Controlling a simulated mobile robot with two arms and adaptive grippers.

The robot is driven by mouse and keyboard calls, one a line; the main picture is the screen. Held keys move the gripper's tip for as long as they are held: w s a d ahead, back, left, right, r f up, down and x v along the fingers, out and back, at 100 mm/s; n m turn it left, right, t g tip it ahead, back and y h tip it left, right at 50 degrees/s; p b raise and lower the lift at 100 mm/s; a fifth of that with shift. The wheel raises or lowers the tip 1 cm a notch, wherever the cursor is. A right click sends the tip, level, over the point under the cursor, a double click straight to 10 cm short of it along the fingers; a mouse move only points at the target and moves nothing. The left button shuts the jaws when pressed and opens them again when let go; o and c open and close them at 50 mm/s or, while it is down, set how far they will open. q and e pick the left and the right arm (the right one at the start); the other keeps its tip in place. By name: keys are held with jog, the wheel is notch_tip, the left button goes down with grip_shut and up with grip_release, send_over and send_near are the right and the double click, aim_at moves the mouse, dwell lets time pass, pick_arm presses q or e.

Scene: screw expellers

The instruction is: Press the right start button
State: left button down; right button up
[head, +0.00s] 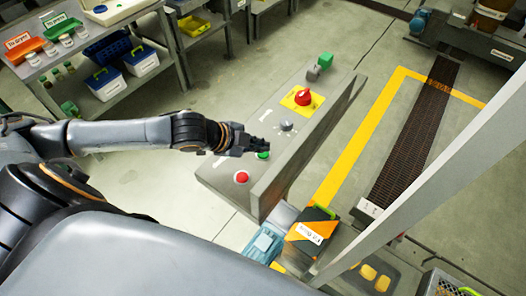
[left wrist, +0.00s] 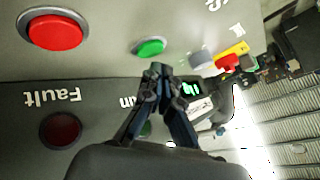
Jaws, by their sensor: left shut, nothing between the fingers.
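A grey control panel (head: 222,172) stands in the middle of the head view. On its top, from the near end, are a red button (head: 241,177), a green button (head: 263,155), a grey knob (head: 286,126) and a red mushroom knob (head: 303,97) on a yellow plate. My left gripper (head: 258,146) is just above the green button and partly covers it. In the left wrist view, the shut, empty fingers (left wrist: 160,72) point at the green button (left wrist: 150,47), with the red button (left wrist: 55,33) to the left. Contact cannot be told. My right gripper is not in view.
A shelf (head: 165,50) with bins stands at the upper left. An orange and black case (head: 312,228) lies beside the panel's near end. A pale beam (head: 440,190) crosses the right side.

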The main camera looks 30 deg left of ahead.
aim_at(260, 155)
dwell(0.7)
pick_arm(q)
jog(key=shift+f, duration=0.4)
jog(key=shift+f, duration=0.5)
dwell(0.6)
jog(key=shift+r, duration=0.1)
jog(key=shift+r+p, duration=0.8)
jog(key=shift+p, duration=0.25)
notch_tip(260, 155, up, 5)
jog(key=p, duration=0.5)
jog(key=shift+r+p, duration=0.1)
jog(key=shift+p, duration=0.2)
